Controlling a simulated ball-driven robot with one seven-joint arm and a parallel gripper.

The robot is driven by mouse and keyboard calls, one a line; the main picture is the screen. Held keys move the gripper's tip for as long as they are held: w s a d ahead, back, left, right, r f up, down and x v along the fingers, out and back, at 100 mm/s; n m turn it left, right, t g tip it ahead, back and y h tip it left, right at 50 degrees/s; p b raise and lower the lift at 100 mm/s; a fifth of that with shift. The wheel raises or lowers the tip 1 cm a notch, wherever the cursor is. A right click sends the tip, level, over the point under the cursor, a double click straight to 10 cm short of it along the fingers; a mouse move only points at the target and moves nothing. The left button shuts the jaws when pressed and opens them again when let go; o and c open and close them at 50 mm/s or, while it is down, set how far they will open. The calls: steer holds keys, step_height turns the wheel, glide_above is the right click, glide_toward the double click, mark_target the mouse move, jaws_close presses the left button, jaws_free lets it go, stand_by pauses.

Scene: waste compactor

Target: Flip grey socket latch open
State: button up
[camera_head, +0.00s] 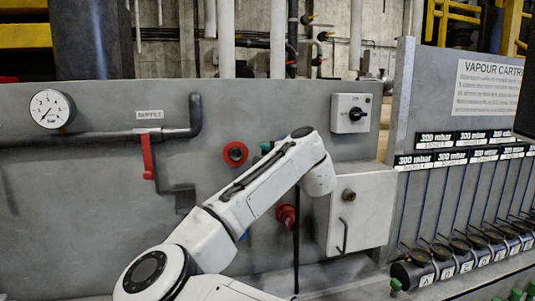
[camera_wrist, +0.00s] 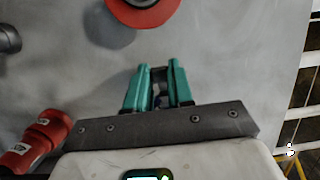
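My gripper (camera_wrist: 159,72) points at the grey wall panel in the wrist view. Its two teal fingers stand a small gap apart. A small dark piece (camera_wrist: 158,77) shows between them; I cannot tell whether it is held or is part of the gripper. In the head view a teal part of the gripper (camera_head: 266,147) shows beside the upper end of my arm, and the fingertips are mostly hidden. I cannot make out a grey socket latch in either view. A red round socket (camera_head: 235,153) is on the panel and also shows above the fingers in the wrist view (camera_wrist: 143,12).
A red plug (camera_head: 287,214) with a black cable (camera_head: 296,255) is below my arm. A grey box (camera_head: 362,213), a switch box (camera_head: 350,113) and a red-handled valve (camera_head: 148,157) are on the panel. Labelled cartridges (camera_head: 412,272) stand at right.

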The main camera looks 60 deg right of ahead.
jaws_close()
steer(key=shift+w+f+m+g+h, duration=0.1)
steer(key=shift+w+m+g+h, duration=0.15)
steer(key=shift+m+g+h, duration=0.2)
steer(key=shift+w+d+m+g+h+p, duration=0.15)
steer(key=shift+m+g+h+p, duration=0.1)
steer(key=shift+m+g+h, duration=0.35)
steer(key=shift+w+d+m+g+h+p, duration=0.1)
steer(key=shift+w+m+g+h+p, duration=0.1)
steer(key=shift+m+g+h, duration=0.35)
steer(key=shift+s, duration=0.1)
steer(key=o, duration=0.5)
jaws_free()
